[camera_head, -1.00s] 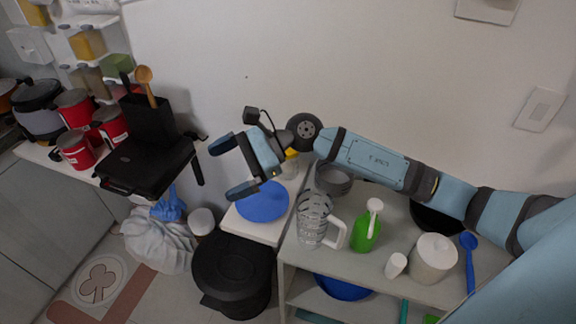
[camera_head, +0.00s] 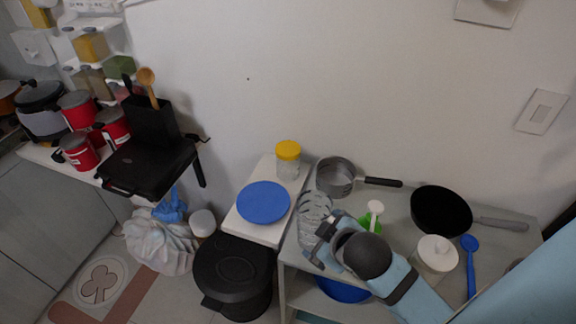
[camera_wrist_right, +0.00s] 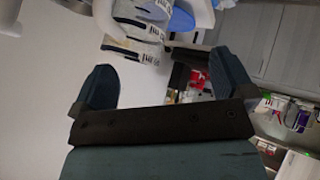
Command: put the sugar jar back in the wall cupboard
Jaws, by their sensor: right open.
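A clear jar with a yellow lid (camera_head: 288,160) stands upright against the wall, behind the blue plate; no label is readable, so I cannot confirm that it holds the sugar. My right gripper (camera_wrist_right: 168,78) is open and empty in the wrist view, its two dark blue fingers spread apart. In the head view my right arm comes in from the lower right, and its wrist is over the front of the low shelf unit, in front of the jug. The jar is apart from the gripper. No wall cupboard is clearly visible in the head view. My left gripper is out of view.
A blue plate (camera_head: 264,202) lies on the white surface, above a black bin (camera_head: 232,272). A grey jug (camera_head: 313,212), a saucepan (camera_head: 335,177), a frying pan (camera_head: 441,209) and a white pot (camera_head: 437,254) crowd the shelf unit. Red canisters (camera_head: 80,151) stand at left.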

